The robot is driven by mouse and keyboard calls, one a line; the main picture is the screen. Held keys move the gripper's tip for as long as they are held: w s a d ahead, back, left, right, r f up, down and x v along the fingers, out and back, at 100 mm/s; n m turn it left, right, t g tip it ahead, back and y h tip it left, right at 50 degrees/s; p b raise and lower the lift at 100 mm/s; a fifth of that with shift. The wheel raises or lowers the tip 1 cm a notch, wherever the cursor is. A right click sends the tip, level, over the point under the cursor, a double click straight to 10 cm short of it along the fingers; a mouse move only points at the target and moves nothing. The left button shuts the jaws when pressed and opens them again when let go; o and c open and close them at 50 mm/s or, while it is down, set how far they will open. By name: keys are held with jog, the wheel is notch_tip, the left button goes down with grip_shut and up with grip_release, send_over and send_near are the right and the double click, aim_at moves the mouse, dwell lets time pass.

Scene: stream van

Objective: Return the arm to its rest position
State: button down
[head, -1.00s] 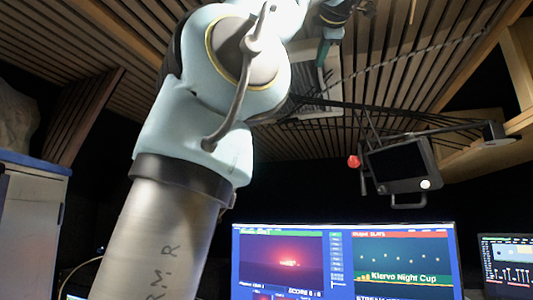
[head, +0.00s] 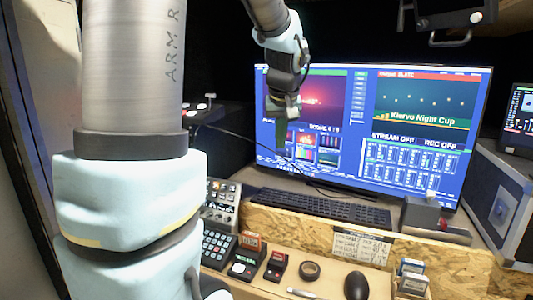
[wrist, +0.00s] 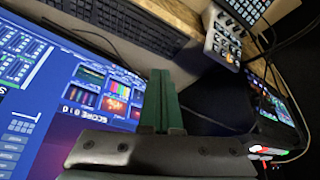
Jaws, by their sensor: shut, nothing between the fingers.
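My gripper (head: 281,138) hangs in front of the left part of the large monitor (head: 420,160), with its green fingers pointing down. The fingers are shut together and empty, as the wrist view (wrist: 162,82) also shows. My arm's large grey and pale blue links fill the left of the head view and hide what is behind them. I cannot tell the exact gap between the gripper and the screen.
A keyboard (head: 320,206) lies below the monitor. The wooden desk front carries a black mouse (head: 356,285), a tape roll (head: 310,270) and small boxes. A button panel (head: 217,246) stands near my arm. A grey-blue case (head: 497,203) is at right.

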jog(key=s+a+f+m+g, duration=0.1)
jog(key=s+a+f, duration=0.4)
jog(key=s+f, duration=0.2)
jog(key=s+a+f+g, duration=0.2)
jog(key=s+a+f, duration=0.3)
jog(key=s+f, duration=0.3)
jog(key=shift+s+a+f+m+g, duration=0.15)
jog(key=shift+s+f+m+g, duration=0.2)
jog(key=shift+s, duration=0.2)
